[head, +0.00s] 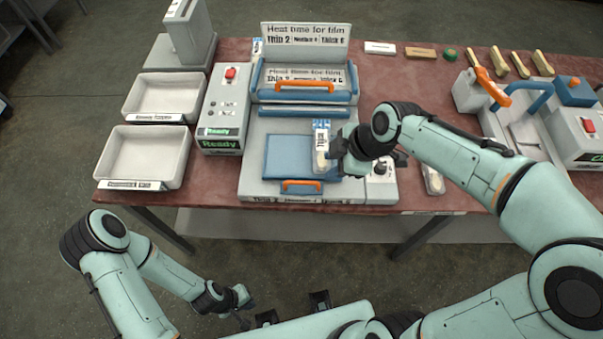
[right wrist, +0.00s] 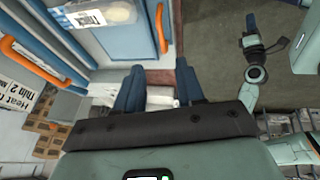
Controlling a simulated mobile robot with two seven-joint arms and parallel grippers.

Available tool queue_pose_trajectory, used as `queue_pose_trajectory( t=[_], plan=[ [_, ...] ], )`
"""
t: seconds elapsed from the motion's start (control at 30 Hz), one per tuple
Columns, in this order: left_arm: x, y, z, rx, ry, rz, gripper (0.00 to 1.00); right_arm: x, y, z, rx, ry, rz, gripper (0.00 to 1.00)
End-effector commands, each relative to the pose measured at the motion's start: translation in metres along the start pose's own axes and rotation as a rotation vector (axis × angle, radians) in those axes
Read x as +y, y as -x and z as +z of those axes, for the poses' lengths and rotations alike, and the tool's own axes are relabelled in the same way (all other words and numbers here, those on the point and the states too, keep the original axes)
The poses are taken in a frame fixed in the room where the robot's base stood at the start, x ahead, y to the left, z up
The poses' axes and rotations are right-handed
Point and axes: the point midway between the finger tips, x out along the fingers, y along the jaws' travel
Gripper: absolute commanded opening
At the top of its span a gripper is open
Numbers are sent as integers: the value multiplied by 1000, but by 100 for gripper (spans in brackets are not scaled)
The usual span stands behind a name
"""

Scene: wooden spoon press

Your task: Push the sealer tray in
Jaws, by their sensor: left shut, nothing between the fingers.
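The sealer tray (head: 282,157) is a blue plate with an orange handle (head: 301,186) at its front, in front of the sealer (head: 305,80). A clear labelled pouch (head: 321,150) lies at the tray's right side, with a pale piece inside. In the right wrist view, the tray (right wrist: 129,38), its handle (right wrist: 160,28) and the pouch (right wrist: 98,14) show beyond the fingers. My right gripper (right wrist: 159,88) is open with nothing seen gripped, right of the tray and apart from the handle. My left gripper (head: 245,308) is shut and empty, in front of the table.
A box with a green "Ready" display (head: 222,110) stands left of the sealer. Two white bins (head: 130,160) are further left. A dial box (head: 381,188) sits near my right gripper. Wooden spoons (head: 519,64) and a press (head: 530,110) are at the right.

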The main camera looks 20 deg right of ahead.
Motion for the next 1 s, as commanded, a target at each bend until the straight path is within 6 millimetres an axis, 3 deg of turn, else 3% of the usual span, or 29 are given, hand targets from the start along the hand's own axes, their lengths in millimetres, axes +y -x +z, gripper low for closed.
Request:
queue_pose_trajectory(
  t=[0.17,0.6,0.8,1.0],
  plan=[
    [0,-1,1,-2,-1,0,0,-2,-25,1,-1,-1,-7,38],
    [-1,-2,1,-2,0,0,0,-2,-112,0,0,0,-5,38],
    [-1,-3,2,-2,0,-1,0,-1,-129,0,-1,-1,-2,38],
    [-1,-3,2,-2,0,-1,0,0,-132,0,0,-2,0,38]
  ],
)
